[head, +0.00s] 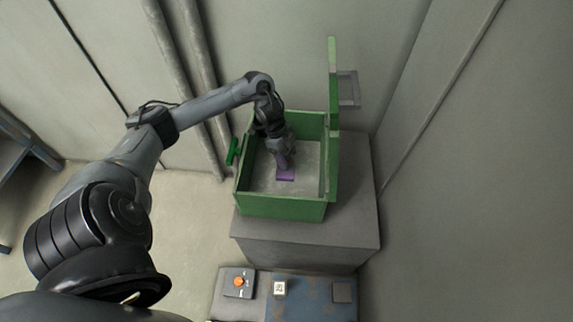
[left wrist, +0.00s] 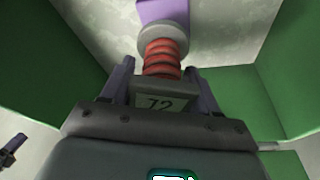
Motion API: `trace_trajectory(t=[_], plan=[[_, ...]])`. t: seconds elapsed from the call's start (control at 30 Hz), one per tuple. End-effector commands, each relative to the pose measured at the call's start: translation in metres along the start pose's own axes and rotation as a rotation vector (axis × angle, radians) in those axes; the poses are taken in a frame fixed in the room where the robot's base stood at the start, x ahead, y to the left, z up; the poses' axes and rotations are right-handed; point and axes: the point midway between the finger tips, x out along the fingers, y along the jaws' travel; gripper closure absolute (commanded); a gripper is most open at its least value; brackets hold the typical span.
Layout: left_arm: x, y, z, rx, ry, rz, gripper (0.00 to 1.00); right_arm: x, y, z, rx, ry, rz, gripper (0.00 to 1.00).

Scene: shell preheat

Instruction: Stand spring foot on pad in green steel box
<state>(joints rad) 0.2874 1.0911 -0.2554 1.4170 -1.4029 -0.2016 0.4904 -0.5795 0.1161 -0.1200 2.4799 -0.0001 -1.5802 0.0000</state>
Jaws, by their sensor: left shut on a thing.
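The green steel box (head: 268,207) stands open on a grey block, its lid (head: 333,120) upright at the right. A purple pad (head: 286,175) lies on its pale floor; the pad also shows at the top of the left wrist view (left wrist: 155,10). My left gripper (head: 284,160) reaches down inside the box, just above the pad. It is shut on the spring foot, which has a red coil (left wrist: 160,60), a round grey end (left wrist: 163,38) and a grey block marked 72 (left wrist: 160,101). The round end points toward the pad; I cannot tell whether they touch.
The box walls (left wrist: 228,92) stand close around my left gripper. A green handle (head: 233,151) sticks out at the box's left. In front, a bench holds a control box with an orange knob (head: 239,282), a blue mat (head: 310,297) and a small white block (head: 280,288).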

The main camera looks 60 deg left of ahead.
Motion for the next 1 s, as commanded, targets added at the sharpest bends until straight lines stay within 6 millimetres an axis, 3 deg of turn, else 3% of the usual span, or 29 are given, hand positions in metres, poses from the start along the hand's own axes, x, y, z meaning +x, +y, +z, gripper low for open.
trace_trajectory(t=[0.33, 0.83, 0.87, 1.0], plan=[[0.042, 0.0, 0.013, -0.001, 0.0, 0.001, 0.9, 0.021, 0.002, 0.007, -0.01, -0.001, 0.008, 0.57], [0.048, 0.0, 0.015, 0.0, 0.0, -0.001, 0.9, 0.021, -0.001, 0.007, 0.0, -0.001, 0.0, 0.57], [0.048, 0.0, 0.015, 0.0, -0.001, 0.0, 0.36, 0.021, -0.001, 0.007, 0.0, 0.0, 0.0, 0.57], [0.048, 0.0, 0.015, 0.0, 0.0, 0.0, 0.15, 0.021, -0.001, 0.007, 0.002, 0.0, -0.002, 0.57]])
